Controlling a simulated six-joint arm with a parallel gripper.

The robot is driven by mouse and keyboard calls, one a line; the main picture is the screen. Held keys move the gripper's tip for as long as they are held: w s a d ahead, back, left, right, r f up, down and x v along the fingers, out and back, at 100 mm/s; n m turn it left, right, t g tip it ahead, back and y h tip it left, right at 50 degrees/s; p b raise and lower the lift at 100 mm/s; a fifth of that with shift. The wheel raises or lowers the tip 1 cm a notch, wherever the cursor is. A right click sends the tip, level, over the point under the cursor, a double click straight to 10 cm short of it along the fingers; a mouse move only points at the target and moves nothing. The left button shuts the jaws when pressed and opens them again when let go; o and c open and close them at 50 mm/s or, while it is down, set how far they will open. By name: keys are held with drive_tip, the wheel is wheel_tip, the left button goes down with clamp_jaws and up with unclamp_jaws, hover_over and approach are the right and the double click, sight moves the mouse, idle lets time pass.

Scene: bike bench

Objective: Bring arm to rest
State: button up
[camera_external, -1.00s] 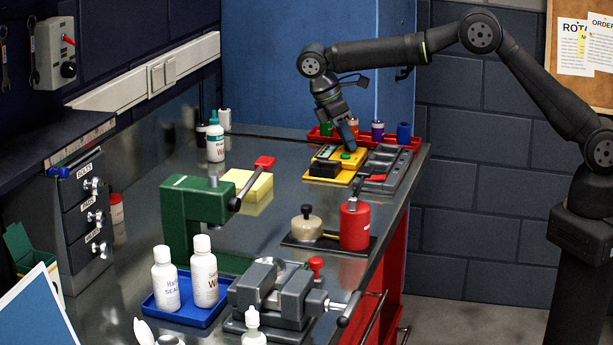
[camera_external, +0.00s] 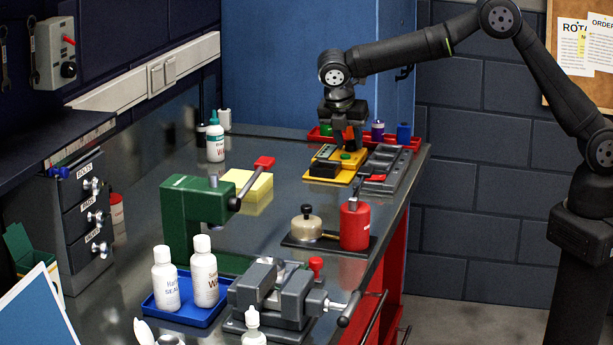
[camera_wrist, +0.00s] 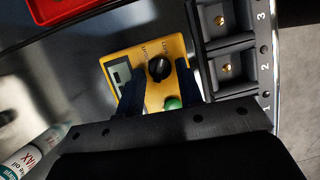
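My gripper (camera_external: 342,142) points down above the yellow box (camera_external: 343,165) near the far end of the bench. In the wrist view the yellow box (camera_wrist: 147,62) shows a black knob (camera_wrist: 158,68), a small display and a green button (camera_wrist: 172,103). My gripper's two dark fingers (camera_wrist: 160,90) are spread apart over the box, with nothing seen held between them. I cannot tell whether the fingertips touch the box.
A grey numbered tray (camera_external: 387,168) lies right of the box, and a red tray (camera_external: 413,144) with several coloured cylinders is behind it. A green press (camera_external: 194,215), red can (camera_external: 354,228) and grey vise (camera_external: 285,292) stand nearer. A white-labelled bottle (camera_external: 215,140) is to the left.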

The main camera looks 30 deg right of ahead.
drive_tip(key=n, duration=0.3)
drive_tip(key=n+t+y, duration=0.1)
drive_tip(key=n, duration=0.1)
drive_tip(key=shift+s+d+n+y, duration=0.2)
drive_tip(key=shift+n+y, duration=0.1)
drive_tip(key=shift+n, duration=0.1)
drive_tip(key=n+y, duration=0.1)
drive_tip(key=n, duration=0.1)
drive_tip(key=n+t+y, duration=0.1)
drive_tip(key=n, duration=0.2)
drive_tip(key=shift+d, duration=0.2)
